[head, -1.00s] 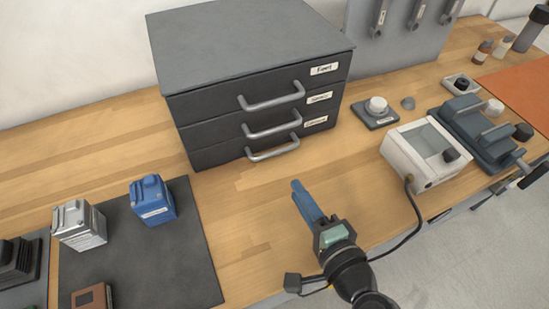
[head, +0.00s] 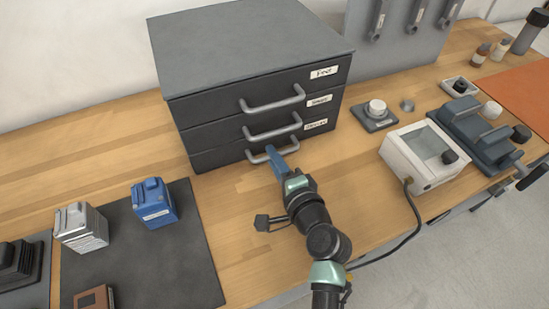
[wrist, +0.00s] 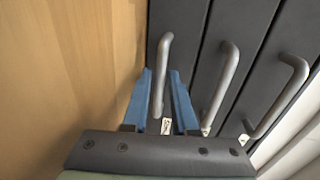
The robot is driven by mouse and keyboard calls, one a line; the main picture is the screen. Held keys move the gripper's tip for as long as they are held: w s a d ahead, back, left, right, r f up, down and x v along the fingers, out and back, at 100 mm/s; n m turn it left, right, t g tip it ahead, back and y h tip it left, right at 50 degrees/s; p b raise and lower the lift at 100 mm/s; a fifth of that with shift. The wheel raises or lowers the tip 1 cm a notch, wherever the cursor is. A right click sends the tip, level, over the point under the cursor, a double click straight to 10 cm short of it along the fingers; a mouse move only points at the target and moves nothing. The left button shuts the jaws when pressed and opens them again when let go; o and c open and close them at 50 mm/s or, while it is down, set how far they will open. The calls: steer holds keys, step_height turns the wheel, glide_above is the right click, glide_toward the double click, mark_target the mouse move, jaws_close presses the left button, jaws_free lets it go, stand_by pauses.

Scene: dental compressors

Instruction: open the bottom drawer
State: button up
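The bottom drawer (head: 225,156) is the lowest of three dark drawers in a grey-topped cabinet and looks closed. Its grey bar handle (head: 272,152) faces me; in the wrist view it is the leftmost handle (wrist: 164,50), beside the wooden tabletop. My gripper (head: 275,158) has blue fingers and reaches to this handle from the front. In the wrist view my gripper (wrist: 161,88) is open, with one finger on each side of the handle bar and gaps visible between bar and fingers. The fingertips partly hide the handle in the head view.
The middle drawer handle (head: 272,132) and top drawer handle (head: 273,104) are close above. A dark mat (head: 185,255) with a blue block (head: 153,204) and a silver block (head: 80,228) lies left. A white device (head: 424,155) stands right. The tabletop before the cabinet is mostly clear.

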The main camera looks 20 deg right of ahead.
steer(key=shift+c, duration=0.3)
jaws_close()
stand_by(1.1)
